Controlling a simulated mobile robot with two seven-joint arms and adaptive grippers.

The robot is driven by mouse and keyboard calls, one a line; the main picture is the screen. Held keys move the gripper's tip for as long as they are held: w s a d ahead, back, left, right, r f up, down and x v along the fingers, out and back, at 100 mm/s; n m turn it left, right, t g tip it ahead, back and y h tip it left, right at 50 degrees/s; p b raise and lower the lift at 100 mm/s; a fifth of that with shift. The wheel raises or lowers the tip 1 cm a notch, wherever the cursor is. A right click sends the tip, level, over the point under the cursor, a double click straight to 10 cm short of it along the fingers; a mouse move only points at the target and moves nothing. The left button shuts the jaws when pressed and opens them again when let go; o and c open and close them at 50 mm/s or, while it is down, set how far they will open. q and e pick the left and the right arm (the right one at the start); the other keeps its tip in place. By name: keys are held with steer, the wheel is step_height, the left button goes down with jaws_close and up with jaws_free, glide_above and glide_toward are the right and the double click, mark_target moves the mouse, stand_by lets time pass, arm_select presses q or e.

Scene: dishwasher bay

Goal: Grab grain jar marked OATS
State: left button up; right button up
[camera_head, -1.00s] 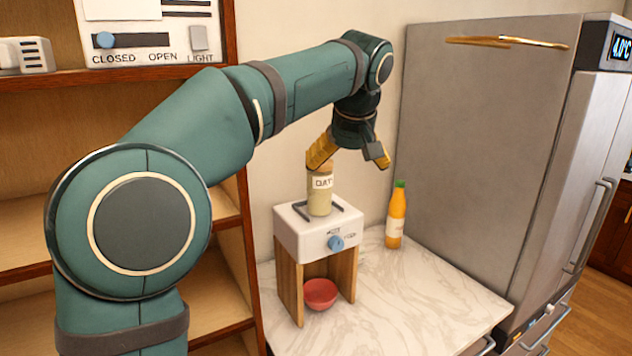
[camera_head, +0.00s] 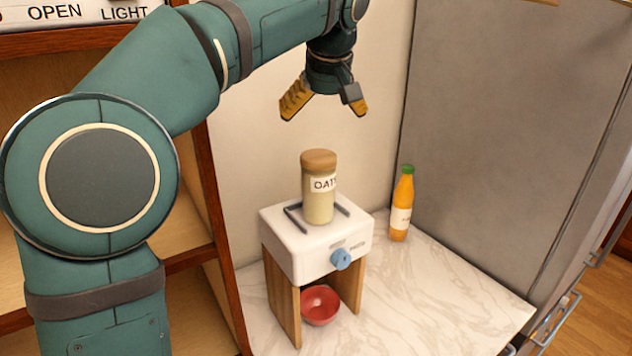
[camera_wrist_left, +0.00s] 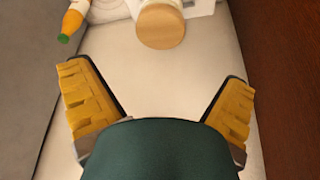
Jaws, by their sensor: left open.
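The OATS jar (camera_head: 318,203) stands upright on top of a white dispenser-like unit, between two dark bars. It has a tan lid and a label reading OATS, partly turned away. My left gripper (camera_head: 323,109) is open and empty, pointing down above the jar with a clear gap to the lid. In the left wrist view the jar's lid (camera_wrist_left: 160,27) shows at the top, beyond the two yellow fingers (camera_wrist_left: 160,105) and not between them. My right gripper is not in view.
The white unit (camera_head: 295,257) has a blue knob and wooden legs, with a red bowl (camera_head: 320,306) beneath. An orange bottle (camera_head: 400,215) with a green cap stands to its right. A grey fridge (camera_head: 490,130) bounds the right, wooden shelving (camera_head: 185,235) the left. The marble counter (camera_head: 430,300) is clear in front.

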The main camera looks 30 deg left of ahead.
mark_target(319, 155)
arm_select(q)
steer(key=x, duration=1.3)
steer(key=shift+s+d+f, duration=0.15)
steer(key=c, duration=1.2)
